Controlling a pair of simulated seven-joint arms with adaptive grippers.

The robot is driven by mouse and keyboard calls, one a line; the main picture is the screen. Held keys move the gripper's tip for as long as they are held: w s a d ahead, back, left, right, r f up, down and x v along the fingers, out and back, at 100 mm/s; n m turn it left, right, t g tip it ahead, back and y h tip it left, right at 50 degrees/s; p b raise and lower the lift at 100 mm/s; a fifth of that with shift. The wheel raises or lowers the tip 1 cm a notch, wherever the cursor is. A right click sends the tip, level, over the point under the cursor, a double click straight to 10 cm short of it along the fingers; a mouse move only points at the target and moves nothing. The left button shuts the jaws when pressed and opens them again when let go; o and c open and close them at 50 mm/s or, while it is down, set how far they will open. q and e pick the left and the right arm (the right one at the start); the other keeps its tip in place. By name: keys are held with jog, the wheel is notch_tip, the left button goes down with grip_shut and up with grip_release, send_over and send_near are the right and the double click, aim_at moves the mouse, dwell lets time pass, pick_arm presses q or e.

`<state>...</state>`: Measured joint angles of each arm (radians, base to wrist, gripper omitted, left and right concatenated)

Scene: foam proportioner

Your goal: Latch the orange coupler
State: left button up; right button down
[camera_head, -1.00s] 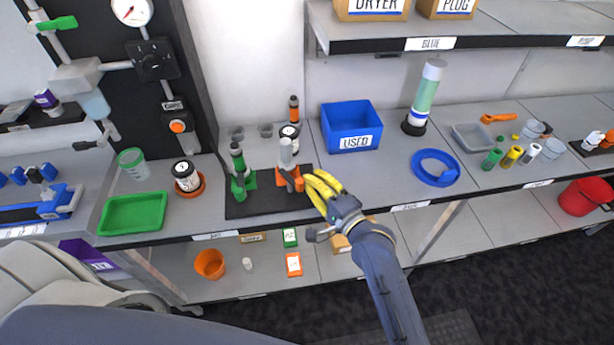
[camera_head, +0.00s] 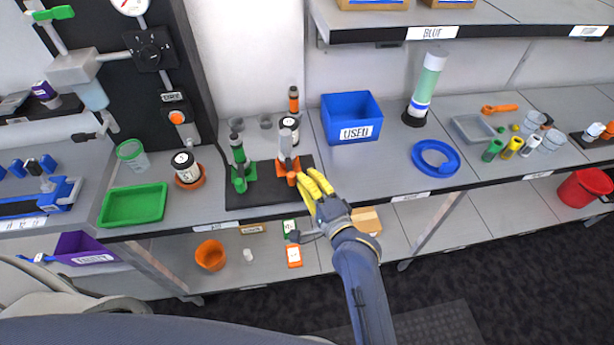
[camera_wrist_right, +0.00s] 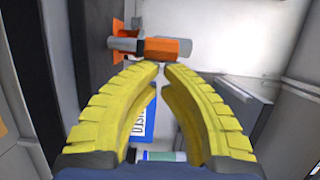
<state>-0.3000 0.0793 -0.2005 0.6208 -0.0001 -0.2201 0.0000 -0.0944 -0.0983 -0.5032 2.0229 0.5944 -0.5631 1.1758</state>
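The orange coupler (camera_head: 287,168) stands on a black mat (camera_head: 262,204), with a grey upright cylinder above its orange base. My right gripper (camera_head: 304,178) has yellow fingers beside the coupler's right front side. In the right wrist view, the fingertips (camera_wrist_right: 162,67) nearly meet, with a narrow gap and nothing visible between them. An orange block with a grey end (camera_wrist_right: 168,48) lies just beyond the tips; whether they touch it is unclear. A similar green coupler (camera_head: 239,172) stands to the left on the mat. My left gripper is not in view.
A white-labelled jar (camera_head: 290,127) is close behind the orange coupler. A green tray (camera_head: 133,206) sits to the left. Bench space is clear right of the mat, before the blue ring (camera_head: 435,171).

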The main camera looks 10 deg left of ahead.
jog(key=shift+s, duration=0.1)
dwell(0.5)
jog(key=w+d, duration=0.2)
jog(key=w, duration=0.1)
jog(key=shift+d, duration=0.4)
jog(key=s+d, duration=0.1)
jog(key=s, duration=0.9)
